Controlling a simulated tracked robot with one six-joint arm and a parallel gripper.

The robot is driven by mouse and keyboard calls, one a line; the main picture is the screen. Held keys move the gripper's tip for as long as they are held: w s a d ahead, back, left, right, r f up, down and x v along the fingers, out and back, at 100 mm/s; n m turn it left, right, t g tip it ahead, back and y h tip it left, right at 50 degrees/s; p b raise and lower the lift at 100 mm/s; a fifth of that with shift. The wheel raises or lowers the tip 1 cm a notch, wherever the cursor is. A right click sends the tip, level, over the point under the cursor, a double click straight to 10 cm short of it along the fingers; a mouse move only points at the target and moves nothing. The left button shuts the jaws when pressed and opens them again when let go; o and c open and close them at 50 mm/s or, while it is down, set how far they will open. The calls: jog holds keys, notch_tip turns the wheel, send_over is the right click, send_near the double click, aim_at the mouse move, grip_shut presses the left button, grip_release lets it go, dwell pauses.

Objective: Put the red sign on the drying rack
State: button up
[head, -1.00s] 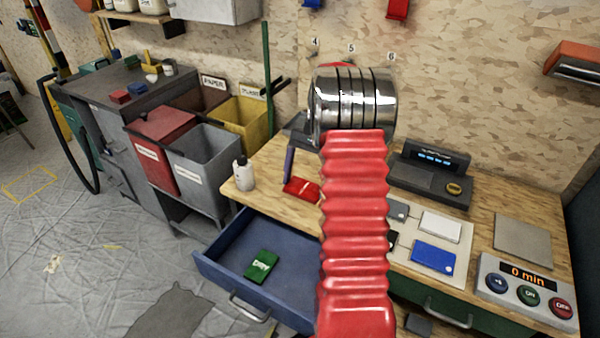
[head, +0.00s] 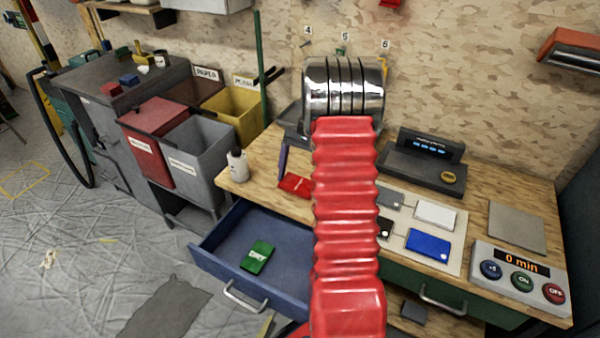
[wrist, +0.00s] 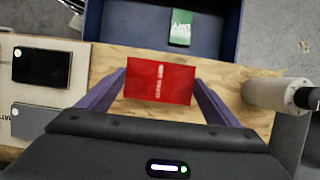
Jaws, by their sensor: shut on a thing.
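The red sign (wrist: 160,81) is a flat rectangle with blurred white lettering, held between the purple fingers of my gripper (wrist: 161,88) in the wrist view. My gripper is shut on it over the wooden bench top. In the head view the red sign (head: 296,185) shows near the bench's left front edge, left of my red-sleeved arm. I cannot tell whether it touches the bench. I cannot pick out a drying rack for certain; numbered pegs 4, 5 and 6 (head: 343,51) are on the wall behind my arm, which partly hides that area.
An open blue drawer (head: 216,228) holds a green sign (head: 258,257). A white bottle (head: 237,166) stands on the bench left of the red sign. A pale board (head: 451,256) with several cards lies right of my arm. A scale (head: 423,160) and button panel (head: 520,274) stand further right.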

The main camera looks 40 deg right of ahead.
aim_at(301, 180)
jog(key=shift+f, duration=1.9)
jog(key=shift+f, duration=0.45)
jog(key=o, duration=1)
jog(key=v, duration=1.3)
jog(key=shift+r, duration=0.35)
